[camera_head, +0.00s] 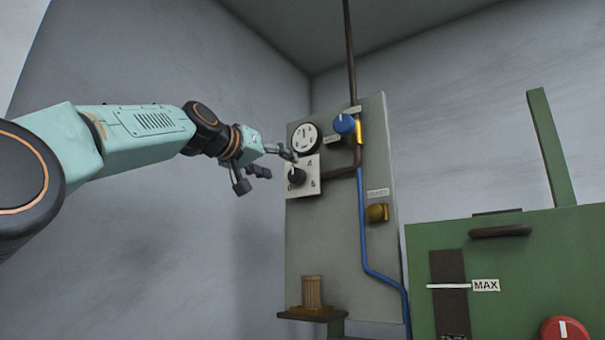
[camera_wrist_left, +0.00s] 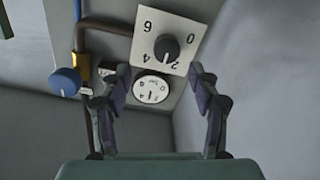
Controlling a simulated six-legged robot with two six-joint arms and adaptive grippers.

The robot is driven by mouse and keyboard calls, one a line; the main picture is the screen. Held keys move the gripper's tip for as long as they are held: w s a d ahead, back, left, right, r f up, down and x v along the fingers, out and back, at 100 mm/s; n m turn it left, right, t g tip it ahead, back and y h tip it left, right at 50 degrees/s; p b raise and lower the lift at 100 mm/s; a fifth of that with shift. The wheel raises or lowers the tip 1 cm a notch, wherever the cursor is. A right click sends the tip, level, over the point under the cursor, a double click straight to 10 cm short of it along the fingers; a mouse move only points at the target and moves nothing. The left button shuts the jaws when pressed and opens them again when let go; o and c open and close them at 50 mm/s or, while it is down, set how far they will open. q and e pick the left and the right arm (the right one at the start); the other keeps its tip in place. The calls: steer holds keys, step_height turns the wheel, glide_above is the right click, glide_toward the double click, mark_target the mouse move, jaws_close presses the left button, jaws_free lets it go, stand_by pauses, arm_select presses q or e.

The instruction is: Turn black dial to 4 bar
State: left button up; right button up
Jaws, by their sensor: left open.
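The black dial (camera_head: 296,175) sits on a white numbered plate (camera_head: 312,187) on the grey panel. In the left wrist view the dial (camera_wrist_left: 167,47) shows upside down, with 0, 2, 4 and 6 around it. Which number its pointer marks is too small to tell. My left gripper (camera_head: 277,165) is just left of the dial in the head view, fingers apart and empty. In the wrist view the open fingers (camera_wrist_left: 161,71) frame the space below the dial, with no visible contact. My right gripper is not in view.
A round gauge (camera_head: 305,139) is just above the plate, and a blue knob (camera_head: 344,124) is to its right. A brown pipe (camera_head: 349,60), blue tube (camera_head: 363,225) and brass valve (camera_head: 377,213) are nearby. A green machine (camera_head: 500,260) stands at right.

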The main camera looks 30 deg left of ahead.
mark_target(293, 175)
arm_select(q)
steer(key=w+p, duration=0.3)
steer(key=w, duration=0.1)
steer(key=w+p, duration=0.2)
steer(key=w, duration=0.1)
steer(key=shift+a+p, duration=0.35)
steer(key=shift+a, duration=0.05)
steer(key=shift+w+a+f, duration=0.15)
steer(key=shift+w+a, duration=0.05)
steer(key=shift+w, duration=0.1)
steer(key=shift+s+d, duration=0.2)
steer(key=shift+d, duration=0.2)
steer(key=shift+c, duration=0.8)
steer(key=shift+w+a, duration=0.15)
steer(key=shift+a, duration=0.1)
steer(key=c, duration=0.4)
steer(key=shift+d, duration=0.15)
steer(key=c, duration=0.4)
steer(key=shift+c, duration=1.1)
